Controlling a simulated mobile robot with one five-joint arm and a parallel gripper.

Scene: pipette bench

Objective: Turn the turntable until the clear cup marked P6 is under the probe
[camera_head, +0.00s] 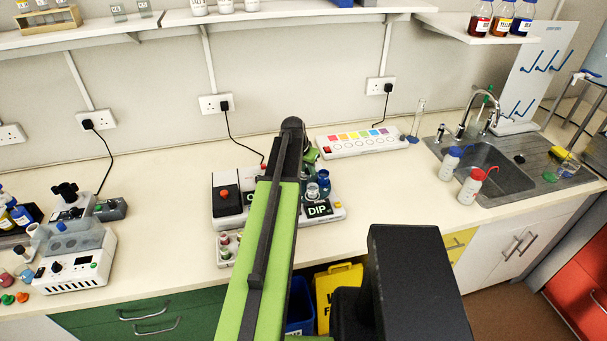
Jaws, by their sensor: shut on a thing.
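A white bench device (337,213) with a "DIP" label stands mid-bench, largely covered by my green arm. Small cups (312,191) with blue and clear parts show on it just right of the arm. I cannot read any mark on them, so I cannot tell which is P6. The turntable's full outline and the probe are hidden or cannot be made out behind the arm. My arm reaches forward over the device and its dark wrist end is above the device's back. My gripper's fingers are hidden behind the arm.
A black box with a red button (225,194) sits at the device's left. A white strip with coloured squares (362,141) lies behind to the right. A small vial rack (225,250) is in front. The sink (500,175) and wash bottles (450,166) are right. Bench left of the device is clear.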

